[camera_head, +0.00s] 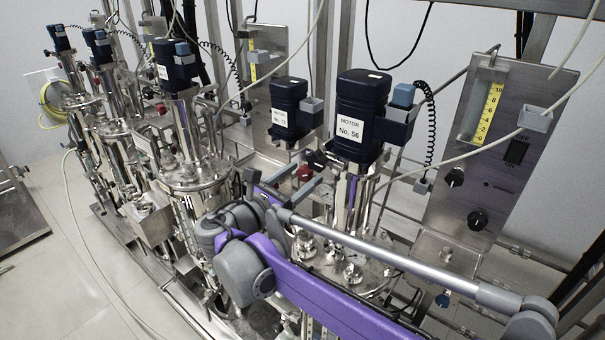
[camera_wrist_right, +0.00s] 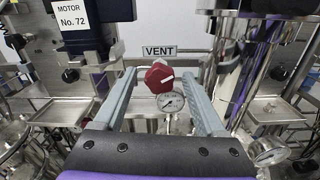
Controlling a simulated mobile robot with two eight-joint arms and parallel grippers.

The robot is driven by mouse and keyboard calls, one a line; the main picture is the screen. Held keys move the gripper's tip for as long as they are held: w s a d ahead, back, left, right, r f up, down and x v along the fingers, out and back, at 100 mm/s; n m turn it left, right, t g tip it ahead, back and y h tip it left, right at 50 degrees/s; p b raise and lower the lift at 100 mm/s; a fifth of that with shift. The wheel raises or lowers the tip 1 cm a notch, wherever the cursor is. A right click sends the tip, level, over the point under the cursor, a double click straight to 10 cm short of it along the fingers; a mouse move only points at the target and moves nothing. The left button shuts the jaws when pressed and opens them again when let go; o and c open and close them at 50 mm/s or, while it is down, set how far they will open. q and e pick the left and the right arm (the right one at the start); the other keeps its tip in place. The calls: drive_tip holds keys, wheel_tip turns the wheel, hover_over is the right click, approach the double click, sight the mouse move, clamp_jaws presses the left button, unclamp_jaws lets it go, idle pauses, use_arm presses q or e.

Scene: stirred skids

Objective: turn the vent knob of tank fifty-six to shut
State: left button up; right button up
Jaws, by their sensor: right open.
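The motor labelled No. 56 (camera_head: 362,110) stands on a shiny steel tank (camera_head: 345,262) right of centre in the head view. In the right wrist view a red knob (camera_wrist_right: 159,79) with a white pointer line sits below a VENT label (camera_wrist_right: 159,51). Its line slants toward the upper right. My right gripper (camera_wrist_right: 160,76) is open, with its grey fingers to the left and right of the knob; whether either touches it I cannot tell. In the head view my purple right arm covers part of the tank. My left gripper is not in view.
A round gauge (camera_wrist_right: 170,101) sits just below the knob. The motor labelled No. 72 (camera_wrist_right: 83,25) is at the left in the wrist view. A control panel (camera_head: 500,150) with black knobs stands at the right in the head view. Thin hoses cross the space around the tanks.

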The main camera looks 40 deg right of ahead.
drive_tip(key=shift+w+d, duration=0.15)
drive_tip(key=shift+d, duration=0.3)
clamp_jaws()
